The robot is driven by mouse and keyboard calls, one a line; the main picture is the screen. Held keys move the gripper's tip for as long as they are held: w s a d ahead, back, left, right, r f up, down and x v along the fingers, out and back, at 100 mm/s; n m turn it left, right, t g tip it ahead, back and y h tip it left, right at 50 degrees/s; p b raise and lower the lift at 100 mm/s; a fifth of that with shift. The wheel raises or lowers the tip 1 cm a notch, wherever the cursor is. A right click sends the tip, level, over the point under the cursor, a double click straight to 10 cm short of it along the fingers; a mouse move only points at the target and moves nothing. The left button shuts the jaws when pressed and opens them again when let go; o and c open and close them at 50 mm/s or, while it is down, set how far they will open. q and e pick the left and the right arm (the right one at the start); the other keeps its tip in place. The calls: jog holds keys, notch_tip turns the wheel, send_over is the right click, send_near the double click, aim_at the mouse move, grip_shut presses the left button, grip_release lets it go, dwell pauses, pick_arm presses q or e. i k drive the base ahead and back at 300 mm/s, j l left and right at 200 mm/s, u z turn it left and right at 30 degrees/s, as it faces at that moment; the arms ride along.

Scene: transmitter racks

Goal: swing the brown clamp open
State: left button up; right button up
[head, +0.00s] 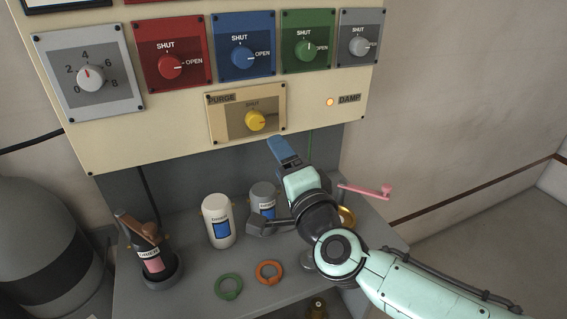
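The brown clamp (136,227) is at the left of the grey bench. It lies across the top of a canister with a pink label (154,263), which stands in a dark round holder (163,278). The clamp is tilted, its upper end toward the upper left. My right arm comes in from the lower right and reaches over the bench's right half, well apart from the brown clamp. A blue piece (283,151) shows at the wrist's far end. My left gripper is not in view.
A white canister (218,222) and a grey one (262,197) stand mid-bench. Green (229,287) and orange (269,272) rings lie in front. A pink lever (366,191) sticks out at right. A knob panel (185,115) overhangs the bench; a grey tank (40,250) stands left.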

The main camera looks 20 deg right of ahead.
aim_at(148, 232)
jog(key=k, duration=1)
